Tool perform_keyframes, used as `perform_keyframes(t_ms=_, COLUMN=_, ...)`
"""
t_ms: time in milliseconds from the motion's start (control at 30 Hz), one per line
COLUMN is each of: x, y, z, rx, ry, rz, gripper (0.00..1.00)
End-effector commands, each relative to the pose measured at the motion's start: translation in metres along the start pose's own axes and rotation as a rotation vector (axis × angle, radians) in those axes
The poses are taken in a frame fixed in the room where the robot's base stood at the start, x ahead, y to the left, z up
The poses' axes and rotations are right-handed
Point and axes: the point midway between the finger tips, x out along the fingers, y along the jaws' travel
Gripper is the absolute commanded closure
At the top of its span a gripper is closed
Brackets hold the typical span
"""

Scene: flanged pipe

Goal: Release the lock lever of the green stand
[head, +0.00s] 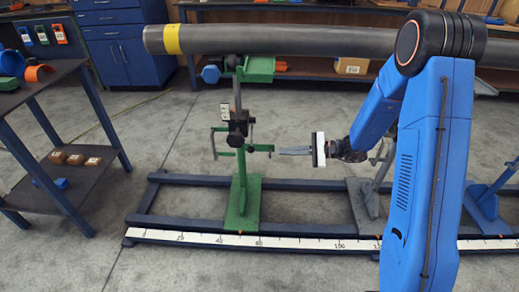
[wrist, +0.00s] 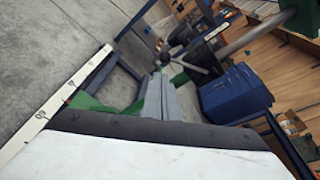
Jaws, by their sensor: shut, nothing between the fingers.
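The green stand (head: 239,190) stands upright on the dark blue rail frame, under the left part of the grey pipe (head: 290,40). A dark clamp block (head: 238,124) sits on its post, with a small white tag. A short green lever-like arm (head: 262,148) sticks out to the right below the block; I cannot tell for certain whether it is the lock lever. My gripper (head: 282,151) points left with closed fingers, its tips close to this arm's end. Contact cannot be told. In the wrist view, my fingers (wrist: 166,98) lie together, with green stand parts (wrist: 100,106) beyond.
A white measuring strip (head: 200,238) runs along the front rail of the frame (head: 155,200). Grey (head: 368,200) and blue (head: 485,200) stands are to the right. A blue-legged side table (head: 60,90) stands at left. Floor between table and frame is clear.

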Motion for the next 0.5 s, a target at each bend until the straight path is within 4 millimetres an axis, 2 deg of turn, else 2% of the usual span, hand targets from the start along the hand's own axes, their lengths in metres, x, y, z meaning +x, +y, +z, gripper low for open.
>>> perform_keyframes(t_ms=200, x=0.002, y=-0.001, z=-0.016, rx=0.024, ry=0.003, rz=-0.035, gripper=1.0)
perform_keyframes(t_ms=500, x=0.002, y=-0.002, z=-0.016, rx=0.025, ry=0.004, rz=-0.037, gripper=1.0)
